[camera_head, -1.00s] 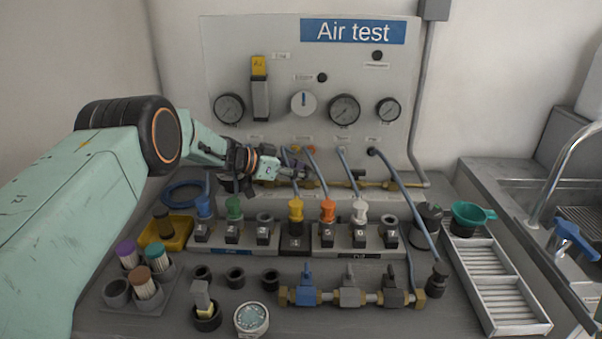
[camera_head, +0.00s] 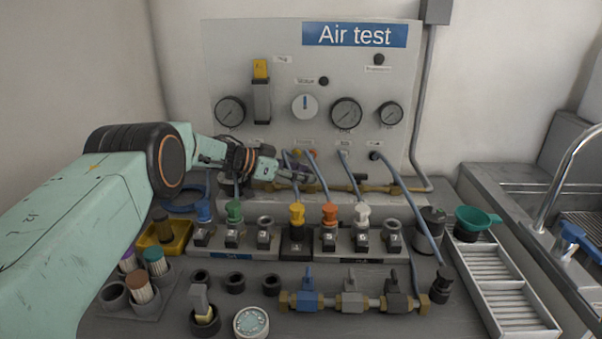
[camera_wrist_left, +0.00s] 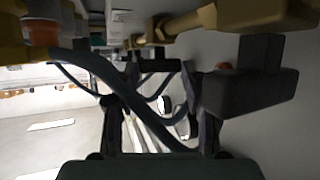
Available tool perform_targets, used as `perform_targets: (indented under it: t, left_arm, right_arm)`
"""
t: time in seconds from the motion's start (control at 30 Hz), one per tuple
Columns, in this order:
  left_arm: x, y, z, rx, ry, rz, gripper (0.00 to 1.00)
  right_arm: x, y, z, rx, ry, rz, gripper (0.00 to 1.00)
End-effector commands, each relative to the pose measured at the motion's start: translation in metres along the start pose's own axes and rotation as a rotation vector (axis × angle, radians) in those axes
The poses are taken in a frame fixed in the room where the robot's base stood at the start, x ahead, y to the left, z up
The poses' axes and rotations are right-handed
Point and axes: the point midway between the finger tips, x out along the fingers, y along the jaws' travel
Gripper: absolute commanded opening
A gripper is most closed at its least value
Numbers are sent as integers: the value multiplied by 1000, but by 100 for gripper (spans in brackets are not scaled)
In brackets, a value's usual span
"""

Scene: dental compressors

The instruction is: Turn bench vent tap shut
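No readable label marks the bench vent tap. A brass pipe (camera_head: 385,187) with a small dark fitting (camera_head: 360,177) runs along the foot of the panel. A front brass manifold carries a blue tap (camera_head: 308,290), a grey tap (camera_head: 349,295) and a dark tap (camera_head: 397,292), handles upright. My left gripper (camera_head: 298,173) is at the left part of the back pipe, among the hoses. In the left wrist view its fingers (camera_wrist_left: 157,115) stand apart with nothing clearly gripped. A dark block (camera_wrist_left: 250,97) and brass fitting (camera_wrist_left: 255,14) are close beside them. My right gripper is out of view.
Blue hoses (camera_head: 407,190) hang from the panel (camera_head: 230,60) around the gripper. A row of coloured connectors (camera_head: 297,213) stands in front of the pipe. A white slatted tray (camera_head: 490,270) and a sink lie right. Brush cups (camera_head: 115,297) stand front left.

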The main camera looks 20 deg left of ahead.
Motion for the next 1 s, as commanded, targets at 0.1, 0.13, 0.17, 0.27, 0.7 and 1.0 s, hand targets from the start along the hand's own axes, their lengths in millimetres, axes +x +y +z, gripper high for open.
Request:
perform_targets:
  t: [0.1,0.13,0.17,0.27,0.7,1.0]
  left_arm:
    - [1,0,-1,2,1,1,57]
    - [0,0,-1,1,1,1,59]
    - [0,0,-1,1,1,1,62]
    - [0,0,0,1,0,0,68]
    - [-13,-1,0,-3,0,-3,68]
    - [-69,-1,-1,-2,4,-4,68]
  right_arm:
    - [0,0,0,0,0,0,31]
    - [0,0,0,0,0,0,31]
    - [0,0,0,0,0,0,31]
    - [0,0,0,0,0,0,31]
    - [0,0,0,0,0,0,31]
    - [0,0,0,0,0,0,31]
